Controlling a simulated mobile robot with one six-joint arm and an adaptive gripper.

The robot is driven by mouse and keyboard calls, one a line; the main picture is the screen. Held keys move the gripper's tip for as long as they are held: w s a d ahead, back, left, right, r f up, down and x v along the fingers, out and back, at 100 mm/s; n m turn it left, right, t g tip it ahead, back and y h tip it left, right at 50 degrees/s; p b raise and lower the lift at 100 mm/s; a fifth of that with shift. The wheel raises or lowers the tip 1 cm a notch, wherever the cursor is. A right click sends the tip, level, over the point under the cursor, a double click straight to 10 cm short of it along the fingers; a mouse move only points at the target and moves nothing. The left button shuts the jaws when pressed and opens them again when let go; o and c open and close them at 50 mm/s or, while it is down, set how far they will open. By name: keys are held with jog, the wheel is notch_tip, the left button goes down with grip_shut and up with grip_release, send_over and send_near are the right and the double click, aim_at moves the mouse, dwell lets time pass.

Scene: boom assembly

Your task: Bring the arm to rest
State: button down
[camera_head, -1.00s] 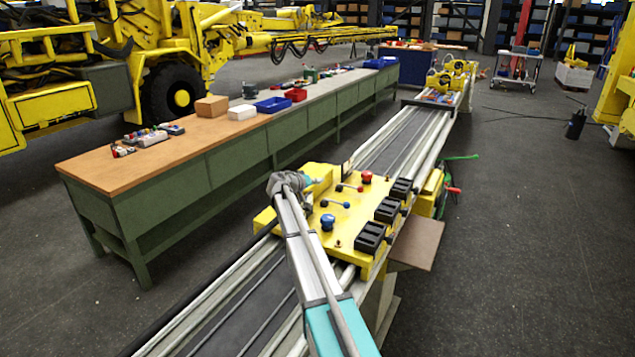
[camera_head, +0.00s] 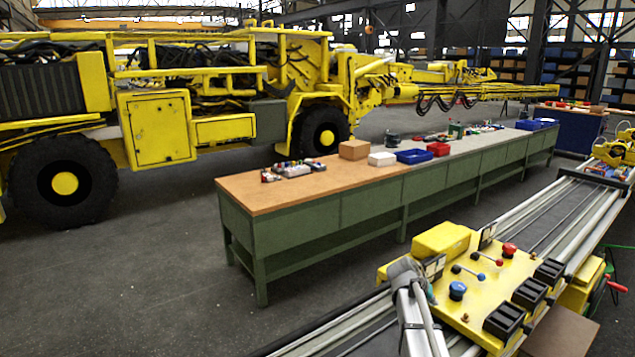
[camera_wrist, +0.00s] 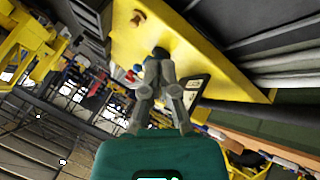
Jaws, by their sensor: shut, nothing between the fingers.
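My arm reaches up from the bottom of the head view. Its grey wrist end (camera_head: 405,272) is at the left side of the yellow control panel (camera_head: 480,290), and the fingers cannot be made out there. In the wrist view, my gripper (camera_wrist: 159,54) has its two grey fingers together at the tips with nothing between them. A yellow plate with a bolt (camera_wrist: 138,18) fills the top of that view behind the fingertips. I cannot tell how wide the gap between fingertips and plate is.
The panel carries a red knob (camera_head: 509,249), a blue knob (camera_head: 457,290) and several black boxes. It sits on long rails (camera_head: 545,215). A long green workbench (camera_head: 300,225) stands behind. A yellow vehicle (camera_head: 155,128) is at the back left. The floor at the left is clear.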

jog(key=s+a+f+n+g+y, duration=0.1)
jog(key=s+a+y, duration=0.3)
jog(key=s+a, duration=0.5)
jog(key=s+a+f+n+g+y, duration=0.1)
jog(key=s+a+f+n+y, duration=0.2)
jog(key=s+a, duration=0.5)
jog(key=s, duration=0.6)
jog(key=shift+s+a+f+g+y, duration=0.3)
jog(key=shift+s+a+y, duration=0.05)
jog(key=shift+s+y, duration=0.05)
dwell(0.6)
